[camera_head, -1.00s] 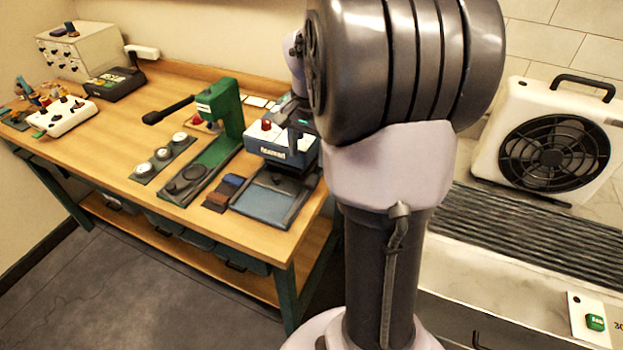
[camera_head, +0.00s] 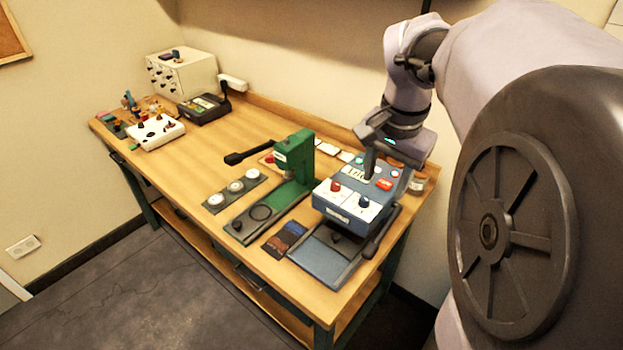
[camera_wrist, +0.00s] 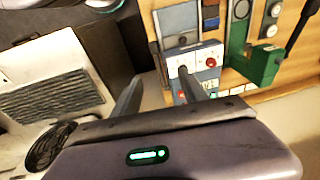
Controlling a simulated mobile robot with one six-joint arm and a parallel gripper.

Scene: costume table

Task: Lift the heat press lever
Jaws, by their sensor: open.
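The heat press (camera_head: 345,205) is a blue machine with a white top panel, a red knob and a blue knob, at the right end of the wooden table. Its dark lever (camera_head: 378,238) slopes down along the right side to a thick grip near the base plate. My gripper (camera_head: 386,168) is open and empty above the rear of the press, hiding part of its back. In the wrist view the fingers (camera_wrist: 160,75) are spread apart, with the press (camera_wrist: 203,54) beyond them. Contact between fingers and lever cannot be told.
A green press (camera_head: 292,165) with a black handle stands just left of the heat press. Several round badges (camera_head: 236,186) and small coloured blocks (camera_head: 284,239) lie nearby. A white controller box (camera_head: 156,131) stands far left. The table's middle is fairly clear.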

